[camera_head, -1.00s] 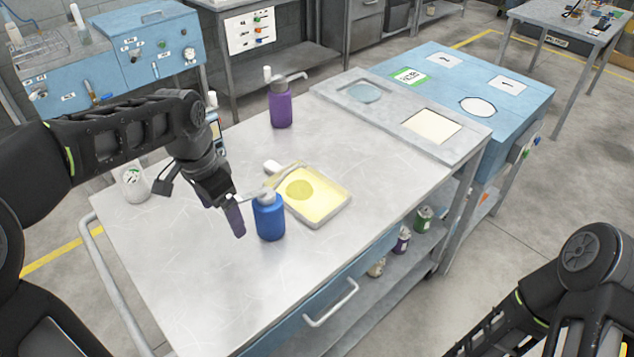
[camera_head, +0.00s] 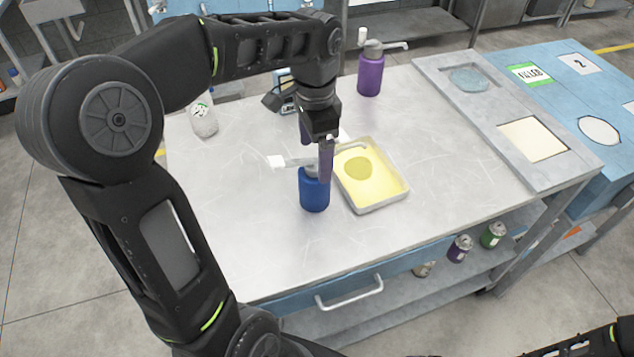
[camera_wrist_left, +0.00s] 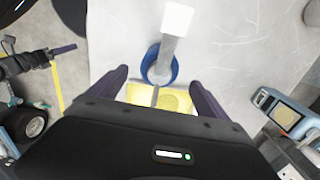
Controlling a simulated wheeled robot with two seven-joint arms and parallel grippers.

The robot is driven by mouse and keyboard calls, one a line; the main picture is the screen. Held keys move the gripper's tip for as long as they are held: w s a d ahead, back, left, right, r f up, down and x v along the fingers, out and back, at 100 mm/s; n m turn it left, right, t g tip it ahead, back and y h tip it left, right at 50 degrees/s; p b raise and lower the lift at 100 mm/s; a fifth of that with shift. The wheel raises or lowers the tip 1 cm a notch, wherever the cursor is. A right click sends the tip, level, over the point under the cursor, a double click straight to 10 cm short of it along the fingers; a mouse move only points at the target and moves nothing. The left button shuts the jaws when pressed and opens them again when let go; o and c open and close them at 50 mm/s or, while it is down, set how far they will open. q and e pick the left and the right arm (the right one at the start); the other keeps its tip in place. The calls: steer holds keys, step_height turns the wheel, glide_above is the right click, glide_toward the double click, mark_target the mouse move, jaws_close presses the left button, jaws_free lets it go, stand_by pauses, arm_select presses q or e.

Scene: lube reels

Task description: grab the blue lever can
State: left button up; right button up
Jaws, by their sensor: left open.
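The blue lever can (camera_head: 315,194) stands upright on the grey metal table, left of the yellow-filled tray. Its pale lever points left in the head view and ends in a white block (camera_head: 277,162). My left gripper (camera_head: 316,150) is open and points down at the can's top, one purple finger in front of it and one behind. In the left wrist view the blue can (camera_wrist_left: 174,69) shows between and just ahead of the spread fingers of my left gripper (camera_wrist_left: 157,78). Whether a finger touches the can cannot be told. My right gripper is not in view.
The tray (camera_head: 400,194) of yellow liquid lies close on the can's right. A purple lever can (camera_head: 370,74) stands at the back. A white bottle (camera_head: 204,121) stands at the left, with a small device (camera_head: 284,105) behind my gripper. The table's front left is clear.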

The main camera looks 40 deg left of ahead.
mark_target(315, 163)
arm_select(q)
steer(key=shift+f, duration=0.6)
steer(key=shift+f+p, duration=0.7)
steer(key=shift+f, duration=1.95)
steer(key=shift+r, duration=0.1)
jaws_close()
step_height(315, 163, up, 10)
steer(key=shift+b, duration=0.6)
